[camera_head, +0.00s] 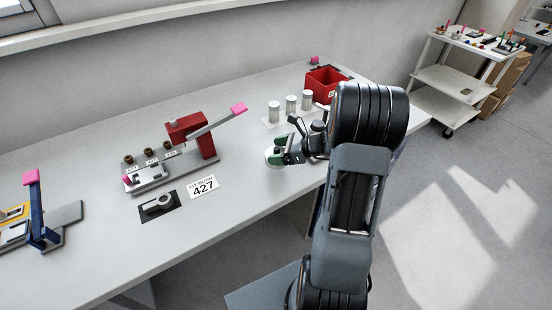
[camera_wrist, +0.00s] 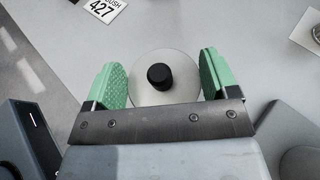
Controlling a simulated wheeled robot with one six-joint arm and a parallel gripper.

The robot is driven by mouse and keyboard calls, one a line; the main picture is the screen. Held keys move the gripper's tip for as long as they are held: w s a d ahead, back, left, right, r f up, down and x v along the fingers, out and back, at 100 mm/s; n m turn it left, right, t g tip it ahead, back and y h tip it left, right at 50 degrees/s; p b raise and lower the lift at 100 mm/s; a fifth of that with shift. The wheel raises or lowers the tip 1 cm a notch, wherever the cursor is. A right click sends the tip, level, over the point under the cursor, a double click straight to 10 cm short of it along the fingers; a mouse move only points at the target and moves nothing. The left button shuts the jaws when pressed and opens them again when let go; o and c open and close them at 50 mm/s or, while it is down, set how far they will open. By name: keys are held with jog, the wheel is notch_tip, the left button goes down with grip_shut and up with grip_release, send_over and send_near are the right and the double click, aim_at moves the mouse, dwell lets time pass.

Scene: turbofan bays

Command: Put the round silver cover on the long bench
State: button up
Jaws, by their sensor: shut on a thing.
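The round silver cover (camera_wrist: 178,62) is a flat pale disc with a black knob (camera_wrist: 160,77) in its middle. My gripper (camera_wrist: 163,70) is shut on its rim, with one green finger on each side. In the head view my gripper (camera_head: 277,155) is over the front right part of the long bench (camera_head: 255,205), close to its top. My fingers partly hide the cover there. I cannot tell whether the cover touches the bench or is held just above it.
Several silver cylinders (camera_head: 291,104) and a red bin (camera_head: 325,84) stand behind my gripper. A red clamp fixture (camera_head: 188,140), a 427 label (camera_head: 203,187) and a dark plate with a grey handle (camera_head: 158,204) are to the left. Bare bench lies around my gripper.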

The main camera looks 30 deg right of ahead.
jog(key=f, duration=0.3)
jog(key=shift+w+a+f, duration=0.1)
jog(key=shift+w+a, duration=0.1)
jog(key=shift+a, duration=0.15)
jog(key=shift+f, duration=0.4)
jog(key=shift+f, duration=0.15)
jog(key=o, duration=0.9)
jog(key=shift+o, duration=0.2)
